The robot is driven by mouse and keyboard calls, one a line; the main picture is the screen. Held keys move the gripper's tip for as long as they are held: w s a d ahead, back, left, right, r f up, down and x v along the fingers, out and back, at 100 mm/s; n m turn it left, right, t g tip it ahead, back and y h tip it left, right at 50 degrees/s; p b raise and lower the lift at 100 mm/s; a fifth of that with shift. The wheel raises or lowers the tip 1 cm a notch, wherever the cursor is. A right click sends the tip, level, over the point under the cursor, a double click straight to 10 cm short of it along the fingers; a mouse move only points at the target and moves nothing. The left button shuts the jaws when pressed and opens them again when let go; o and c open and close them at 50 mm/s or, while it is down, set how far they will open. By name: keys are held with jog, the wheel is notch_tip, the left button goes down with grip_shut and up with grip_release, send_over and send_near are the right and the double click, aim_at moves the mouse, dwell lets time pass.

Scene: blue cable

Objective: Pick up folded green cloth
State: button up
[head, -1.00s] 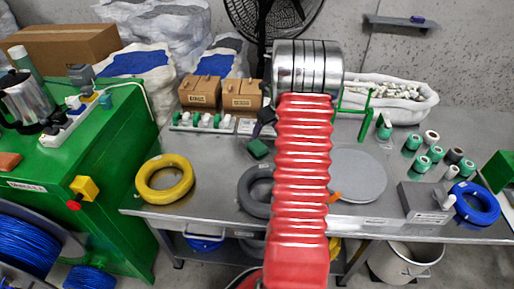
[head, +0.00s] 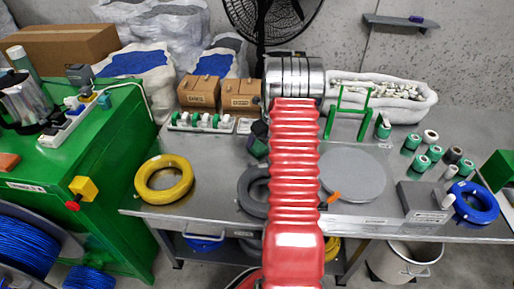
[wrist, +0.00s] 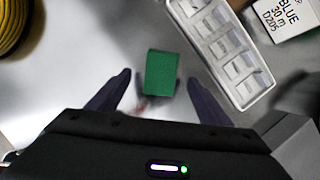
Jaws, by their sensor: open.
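The folded green cloth (wrist: 161,73) is a small green block shape lying on the grey metal table, in the upper middle of the wrist view. My gripper (wrist: 158,78) is open and empty, with one dark finger on each side of the cloth in that view. There is a gap between each finger and the cloth. How far the fingertips are above the table is hard to tell. In the head view my gripper (head: 257,138) is a dark shape left of my red arm and largely hides the cloth.
A slotted tray (wrist: 226,45) lies close on the right in the wrist view, beside a labelled box (wrist: 285,14). In the head view, a yellow coil (head: 163,180) lies left, a dark coil (head: 247,190) in front, and cardboard boxes (head: 199,92) behind. Bare table lies between the coils.

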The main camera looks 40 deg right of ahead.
aim_at(257, 145)
jog(key=shift+d+x, duration=0.2)
jog(key=shift+x, duration=2.4)
jog(key=shift+c, duration=0.6)
jog(key=c, duration=1.1)
notch_tip(257, 145, up, 10)
